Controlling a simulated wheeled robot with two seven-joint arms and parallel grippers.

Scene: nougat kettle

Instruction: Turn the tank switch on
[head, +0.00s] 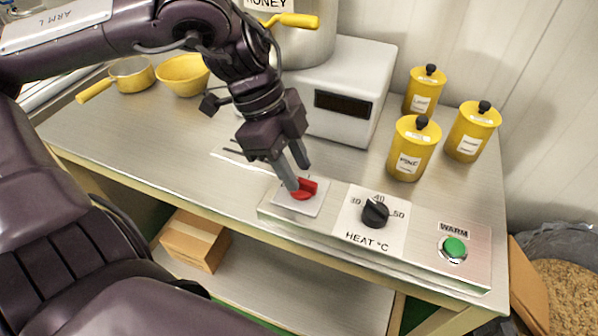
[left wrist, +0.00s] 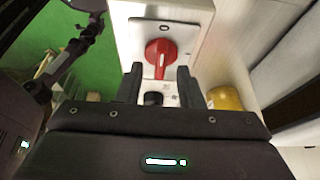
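The red tank switch (head: 303,189) sits on a white plate at the left end of the control panel. In the left wrist view the red switch (left wrist: 160,55) shows face-on, its handle pointing down the picture toward the gap between my fingers. My left gripper (head: 298,172) is open, with its fingertips right at the switch and partly in front of it. In the left wrist view the two fingers (left wrist: 160,84) stand apart on either side of the handle's line. Whether they touch the handle I cannot tell. My right gripper does not show recognisably in either view.
Right of the switch are a black heat knob (head: 375,213) and a green warm button (head: 453,248). Several yellow canisters (head: 412,148) stand behind. A white machine (head: 345,92) is behind the gripper. A cardboard box (head: 195,240) sits on the lower shelf.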

